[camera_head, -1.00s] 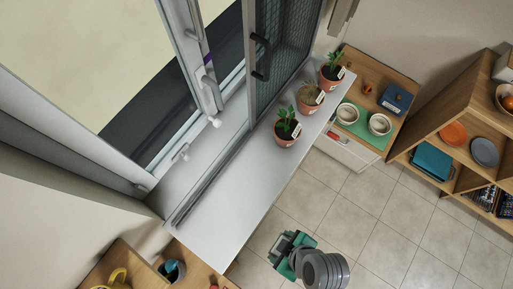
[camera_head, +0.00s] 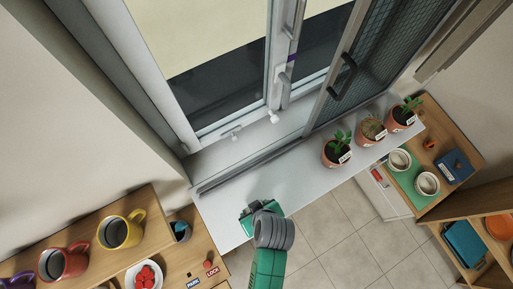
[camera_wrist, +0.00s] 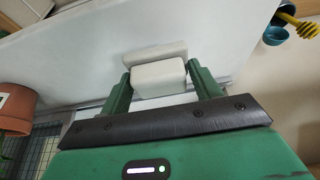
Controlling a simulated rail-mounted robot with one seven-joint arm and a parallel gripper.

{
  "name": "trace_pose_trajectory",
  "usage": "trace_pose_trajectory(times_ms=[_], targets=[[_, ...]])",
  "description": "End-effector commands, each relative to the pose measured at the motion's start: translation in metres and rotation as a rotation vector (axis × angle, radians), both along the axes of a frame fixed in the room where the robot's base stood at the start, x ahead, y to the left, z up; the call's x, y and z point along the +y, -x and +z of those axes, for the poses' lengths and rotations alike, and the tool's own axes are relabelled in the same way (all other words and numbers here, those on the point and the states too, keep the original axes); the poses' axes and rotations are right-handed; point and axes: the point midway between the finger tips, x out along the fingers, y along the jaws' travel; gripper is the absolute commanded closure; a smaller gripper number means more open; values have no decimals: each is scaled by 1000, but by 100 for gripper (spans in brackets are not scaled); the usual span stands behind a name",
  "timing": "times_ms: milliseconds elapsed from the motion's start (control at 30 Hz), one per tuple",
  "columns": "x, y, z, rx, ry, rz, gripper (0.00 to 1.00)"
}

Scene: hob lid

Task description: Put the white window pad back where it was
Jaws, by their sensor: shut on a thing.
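My gripper (camera_head: 250,212) is in front of the window, over the front edge of the white sill (camera_head: 222,203) near its left part. In the wrist view, its green fingers (camera_wrist: 160,88) are shut on the white window pad (camera_wrist: 158,78), a small block with rounded edges. A second white piece (camera_wrist: 156,52) shows just behind it; I cannot tell whether it is part of the pad. In the head view the pad is hidden by my gripper. The window frame (camera_head: 188,120) stands behind the sill, with a small white knob (camera_head: 273,116) and a latch (camera_head: 237,133).
Potted plants stand on the right of the sill, the nearest (camera_head: 337,150) right of my gripper. A dark-handled screen panel (camera_head: 350,70) rises behind them. A wooden shelf with mugs (camera_head: 120,231) is at lower left. The sill between shelf and plants is clear.

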Motion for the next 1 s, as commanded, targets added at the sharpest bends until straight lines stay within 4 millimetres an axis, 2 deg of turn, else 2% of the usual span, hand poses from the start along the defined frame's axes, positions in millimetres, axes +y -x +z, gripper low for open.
trace_pose_trajectory(times_ms=[33, 100, 200, 600, 633, 700, 1000], targets=[[4, -8, 0, -1, 1, 3, 58], [3, -5, -18, 4, -1, 0, 58], [3, -5, -32, 1, 0, 0, 58], [3, -5, -39, -2, 1, 1, 58], [3, -5, -38, -1, 1, 1, 31], [3, -5, -38, -1, 1, 1, 18], [3, -5, -36, -1, 1, 1, 15]])
